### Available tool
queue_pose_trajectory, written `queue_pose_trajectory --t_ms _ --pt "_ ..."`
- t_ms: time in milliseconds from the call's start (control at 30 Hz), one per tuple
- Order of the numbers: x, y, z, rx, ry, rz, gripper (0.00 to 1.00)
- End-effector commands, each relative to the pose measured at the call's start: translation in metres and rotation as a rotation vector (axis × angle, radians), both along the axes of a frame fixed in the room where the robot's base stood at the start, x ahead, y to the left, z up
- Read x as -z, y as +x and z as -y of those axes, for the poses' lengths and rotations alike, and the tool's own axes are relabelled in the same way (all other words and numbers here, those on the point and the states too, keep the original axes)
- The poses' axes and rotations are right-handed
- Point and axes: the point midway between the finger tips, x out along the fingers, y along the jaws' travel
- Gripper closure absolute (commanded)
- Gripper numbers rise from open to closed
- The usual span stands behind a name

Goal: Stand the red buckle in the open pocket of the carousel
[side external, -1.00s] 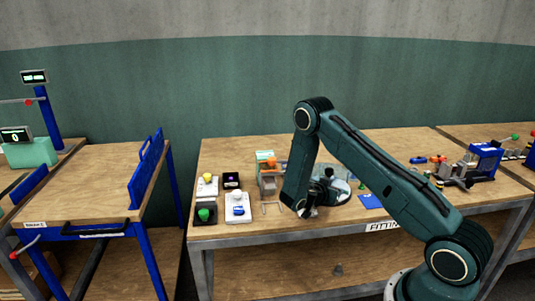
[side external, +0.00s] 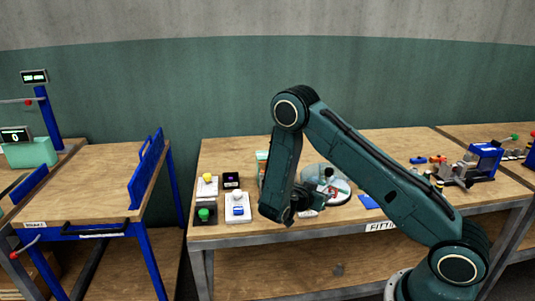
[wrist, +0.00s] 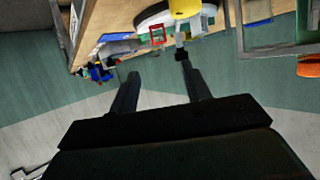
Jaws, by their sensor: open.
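The round carousel (side external: 318,172) stands on the middle bench, partly behind my arm. Its pale disc (wrist: 150,18) shows at the top of the wrist view, with a yellow part above it. A red square frame, apparently the red buckle (wrist: 157,35), stands at the disc's near edge; a small red patch (side external: 330,190) shows there in the side view. I cannot tell whether it sits fully in a pocket. My gripper (wrist: 160,73) is open, with nothing between its fingers, and is apart from the buckle. In the side view it is left of the carousel, mostly hidden.
A yellow button (side external: 207,179), a green button (side external: 204,214) and a white box (side external: 237,206) stand on the bench's left. A blue press (side external: 484,160) stands farther right. An orange part (wrist: 308,67) shows at the wrist view's right.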

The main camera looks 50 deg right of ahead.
Motion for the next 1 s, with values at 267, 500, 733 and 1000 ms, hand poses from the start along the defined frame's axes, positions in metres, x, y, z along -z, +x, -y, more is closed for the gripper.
queue_pose_trajectory --t_ms 267,500,733,1000 --pt "-0.001 0.0 -0.002 0.0 0.0 0.0 0.52" --pt "0.0 0.0 -0.001 0.0 0.0 0.0 0.52" --pt "-0.004 0.0 -0.003 0.001 0.013 -0.002 0.52" --pt "-0.03 -0.001 -0.012 0.0 0.111 -0.031 0.52"
